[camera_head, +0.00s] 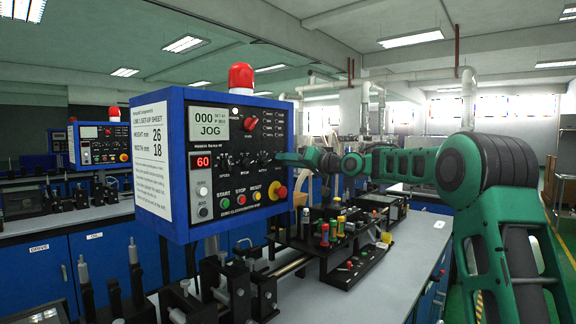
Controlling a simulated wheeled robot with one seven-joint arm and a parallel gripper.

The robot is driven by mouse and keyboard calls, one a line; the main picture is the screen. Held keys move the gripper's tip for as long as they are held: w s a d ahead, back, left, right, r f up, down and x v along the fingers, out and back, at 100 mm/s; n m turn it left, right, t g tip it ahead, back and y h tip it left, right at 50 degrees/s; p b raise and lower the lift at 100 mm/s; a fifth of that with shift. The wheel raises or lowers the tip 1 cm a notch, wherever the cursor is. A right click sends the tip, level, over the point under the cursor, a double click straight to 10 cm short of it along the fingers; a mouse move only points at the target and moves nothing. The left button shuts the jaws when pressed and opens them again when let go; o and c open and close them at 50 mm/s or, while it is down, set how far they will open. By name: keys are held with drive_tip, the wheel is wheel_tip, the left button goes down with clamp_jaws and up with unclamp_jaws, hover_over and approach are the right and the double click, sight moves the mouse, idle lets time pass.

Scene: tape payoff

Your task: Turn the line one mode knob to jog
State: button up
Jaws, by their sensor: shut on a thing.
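Below are black knobs in a row, with the rightmost black knob (264,158) by my gripper. My gripper (281,159) is at the panel's right side, shut on what looks like that rightmost knob; the fingertips are small and dark, so the exact contact is unclear. The red knob stands clear of my gripper, above and left of it.
A red lamp (241,77) tops the box. Start, stop and reset buttons and an emergency stop (277,191) lie below the knobs. A black fixture with coloured pegs (341,226) stands on the grey bench (385,285) under my arm.

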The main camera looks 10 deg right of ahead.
drive_tip(key=shift+w+d+f, duration=0.1)
drive_tip(key=shift+d+f, duration=0.1)
drive_tip(key=o, duration=0.7)
drive_tip(key=shift+a, duration=0.1)
drive_tip(key=v, duration=1)
drive_tip(key=shift+s+d, duration=0.25)
